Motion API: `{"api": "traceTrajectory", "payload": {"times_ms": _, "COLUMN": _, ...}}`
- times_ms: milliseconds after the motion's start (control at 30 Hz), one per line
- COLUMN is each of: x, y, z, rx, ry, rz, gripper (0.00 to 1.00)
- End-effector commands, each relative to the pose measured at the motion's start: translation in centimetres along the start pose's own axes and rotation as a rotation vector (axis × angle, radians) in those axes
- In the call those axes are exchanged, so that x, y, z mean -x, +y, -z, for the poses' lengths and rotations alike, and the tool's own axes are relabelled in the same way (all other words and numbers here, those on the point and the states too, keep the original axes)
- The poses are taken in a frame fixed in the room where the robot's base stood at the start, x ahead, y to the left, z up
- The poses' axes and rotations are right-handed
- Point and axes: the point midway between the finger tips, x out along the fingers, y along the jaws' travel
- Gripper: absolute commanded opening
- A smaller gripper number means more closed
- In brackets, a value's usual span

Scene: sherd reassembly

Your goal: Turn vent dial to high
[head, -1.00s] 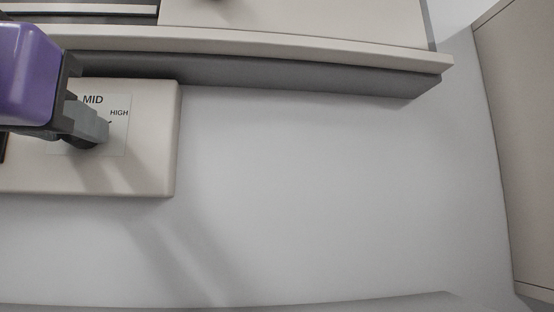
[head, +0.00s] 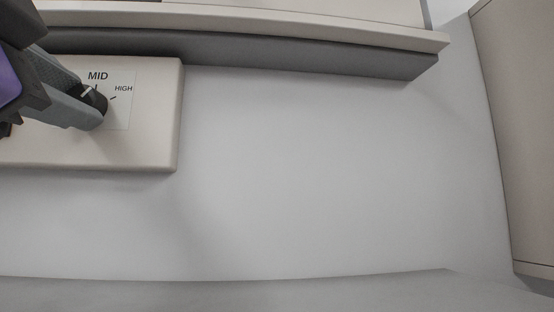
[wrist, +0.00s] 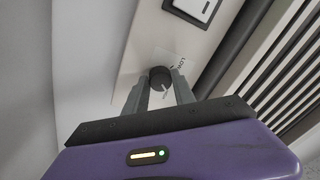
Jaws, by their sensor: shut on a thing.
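The vent dial (head: 97,101) is a round dark knob on a pale panel (head: 150,145) at the left of the head view. A white mark shows on its upper left part, near the tick under MID. The HIGH label (head: 123,89) and its tick are to the right of the knob. My gripper (head: 88,98) has its grey fingers on both sides of the dial, shut on it. In the wrist view the dial (wrist: 160,78) sits between the two fingertips, with the LOW label (wrist: 181,63) beside it.
A grey-faced ledge (head: 300,55) runs behind the panel. A beige cabinet (head: 515,120) stands at the far right. The wrist view shows a white switch (wrist: 190,8) on the panel and a slatted grille (wrist: 285,80). The pale surface right of the panel is clear.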

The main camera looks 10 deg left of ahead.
Motion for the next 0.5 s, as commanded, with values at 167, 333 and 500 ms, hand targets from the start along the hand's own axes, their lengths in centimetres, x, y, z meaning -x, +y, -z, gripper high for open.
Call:
{"api": "traceTrajectory", "payload": {"times_ms": 167, "x": 0.07, "y": -0.01, "z": -0.14, "rx": -0.143, "ry": 0.008, "rz": -0.01, "gripper": 0.0}}
{"api": "traceTrajectory", "payload": {"times_ms": 333, "x": 0.04, "y": -0.02, "z": -0.12, "rx": -0.252, "ry": 0.016, "rz": -0.019, "gripper": 0.0}}
{"api": "traceTrajectory", "payload": {"times_ms": 500, "x": 0.03, "y": -0.04, "z": -0.14, "rx": -0.324, "ry": 0.02, "rz": -0.024, "gripper": 0.0}}
